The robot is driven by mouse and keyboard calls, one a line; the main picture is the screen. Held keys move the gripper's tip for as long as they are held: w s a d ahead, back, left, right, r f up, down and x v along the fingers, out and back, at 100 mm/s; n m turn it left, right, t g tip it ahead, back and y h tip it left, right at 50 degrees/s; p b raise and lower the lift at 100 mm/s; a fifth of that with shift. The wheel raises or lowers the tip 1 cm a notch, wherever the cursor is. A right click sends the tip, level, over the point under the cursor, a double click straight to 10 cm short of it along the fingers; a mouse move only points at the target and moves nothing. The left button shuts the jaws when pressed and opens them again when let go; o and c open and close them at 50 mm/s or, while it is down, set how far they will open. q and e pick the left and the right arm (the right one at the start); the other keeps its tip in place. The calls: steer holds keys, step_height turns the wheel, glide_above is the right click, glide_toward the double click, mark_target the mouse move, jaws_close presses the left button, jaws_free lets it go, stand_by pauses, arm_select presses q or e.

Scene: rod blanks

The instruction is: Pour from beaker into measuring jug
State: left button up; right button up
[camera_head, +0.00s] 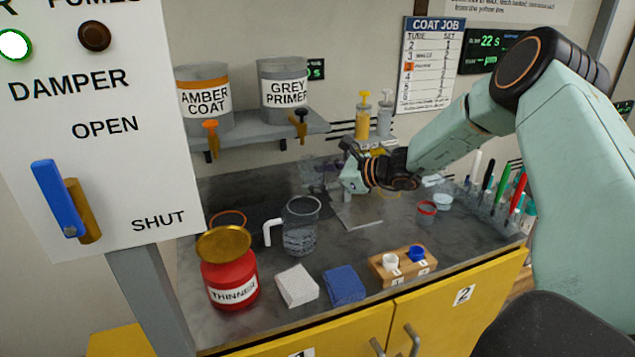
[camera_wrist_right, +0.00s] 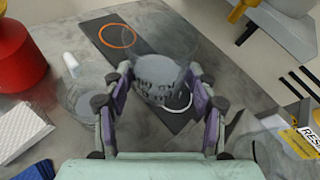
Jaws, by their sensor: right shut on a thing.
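The measuring jug (camera_head: 300,238) is clear, with a white handle on its left, and stands upright on the grey bench. It also shows, faintly, in the right wrist view (camera_wrist_right: 88,95), left of my fingers. My right gripper (camera_head: 345,178) is shut on the clear beaker (camera_head: 318,172), which is faint in the head view, behind and slightly right of the jug and above the bench. In the right wrist view the beaker (camera_wrist_right: 158,78) is between both fingers, with dark markings on its wall. I cannot tell its tilt or the liquid level. My left gripper is out of view.
A red thinner can (camera_head: 230,280) stands left of the jug. A white pad (camera_head: 297,286), a blue pad (camera_head: 343,285) and a wooden holder (camera_head: 403,266) line the front. A shelf (camera_head: 260,128) with two paint pots is behind. Pens stand at the right.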

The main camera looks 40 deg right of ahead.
steer(key=shift+n+b, duration=0.45)
steer(key=shift+n, duration=0.05)
steer(key=shift+s+a+r+n+t+h+b, duration=0.1)
steer(key=shift+a+r+n+t+h+b, duration=0.15)
steer(key=shift+n+t+h+b, duration=0.45)
steer(key=shift+s+n+b, duration=0.1)
steer(key=shift+n+b, duration=0.3)
steer(key=shift+b, duration=0.5)
steer(key=shift+a+n+h+b, duration=0.15)
steer(key=shift+n+h+b, duration=0.15)
steer(key=shift+n, duration=0.1)
steer(key=shift+s+a+n+t+b, duration=0.1)
steer(key=shift+a+n+t+b, duration=0.1)
steer(key=shift+n+t, duration=0.25)
steer(key=shift+s+a+n+t+b, duration=0.15)
steer(key=shift+n+t, duration=0.1)
steer(key=shift+n, duration=0.3)
steer(key=shift+w+d+r+h, duration=0.1)
steer(key=shift+d+h, duration=0.05)
steer(key=shift+h, duration=0.15)
steer(key=shift+a+n+t+b, duration=0.2)
steer(key=shift+n+t+b, duration=0.55)
steer(key=shift+n, duration=0.65)
steer(key=shift+s+a+f+n+t+b, duration=0.15)
steer(key=shift+f+n+t+b, duration=0.1)
steer(key=shift+n+b, duration=0.25)
steer(key=shift+s+a+f+n+t+b, duration=0.1)
steer(key=shift+f+n+t+b, duration=0.15)
steer(key=shift+n, duration=0.35)
